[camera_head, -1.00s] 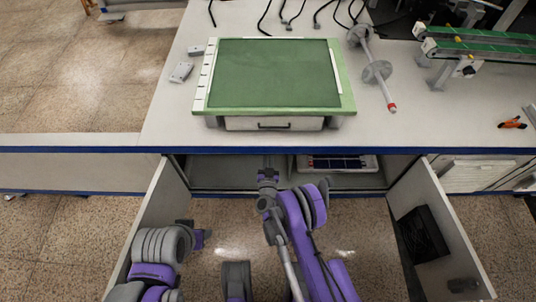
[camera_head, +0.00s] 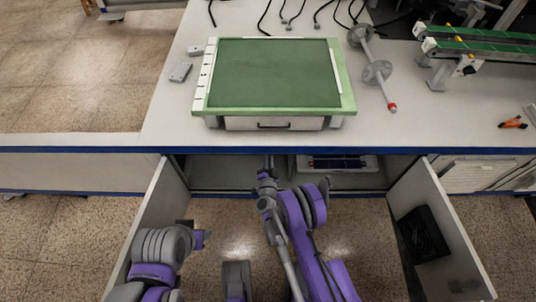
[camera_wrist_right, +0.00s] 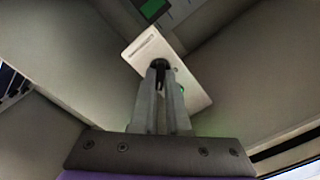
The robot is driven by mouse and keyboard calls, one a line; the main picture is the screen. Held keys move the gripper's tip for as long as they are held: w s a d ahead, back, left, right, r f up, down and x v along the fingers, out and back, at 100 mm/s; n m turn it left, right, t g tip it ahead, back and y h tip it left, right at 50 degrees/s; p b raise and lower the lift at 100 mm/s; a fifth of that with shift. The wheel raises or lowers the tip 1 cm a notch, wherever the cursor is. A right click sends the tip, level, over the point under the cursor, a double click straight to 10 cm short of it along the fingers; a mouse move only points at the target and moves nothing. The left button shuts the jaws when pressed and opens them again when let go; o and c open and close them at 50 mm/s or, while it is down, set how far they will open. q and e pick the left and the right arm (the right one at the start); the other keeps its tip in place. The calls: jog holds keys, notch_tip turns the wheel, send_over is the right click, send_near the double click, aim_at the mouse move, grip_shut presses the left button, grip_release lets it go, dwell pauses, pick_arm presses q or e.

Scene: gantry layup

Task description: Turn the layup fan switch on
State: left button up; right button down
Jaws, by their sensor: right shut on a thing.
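The fan switch is a pale rectangular plate (camera_wrist_right: 192,82) with a small black knob (camera_wrist_right: 160,64), seen in the right wrist view. A small green dot shows on the plate right of the knob. The plate appears tilted in this view. My right gripper (camera_wrist_right: 163,72) is shut on the black knob, with its fingertips right at it. In the head view my right gripper (camera_head: 268,162) reaches under the bench front edge, and the switch is hidden there. My left arm's end (camera_head: 198,238) is low at the left, away from the switch; its fingers cannot be made out.
The open cabinet has a left door (camera_head: 160,205) and a right door (camera_head: 440,225), with my arms between them. A tray (camera_head: 368,163) of dark items sits inside. A green-topped board (camera_head: 275,72) and a grey shaft with discs (camera_head: 384,88) are on the bench above.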

jog(key=shift+w, duration=0.1)
dwell(0.3)
jog(key=c, duration=0.9)
grip_release()
jog(key=shift+r, duration=0.1)
jog(key=shift+d, duration=0.1)
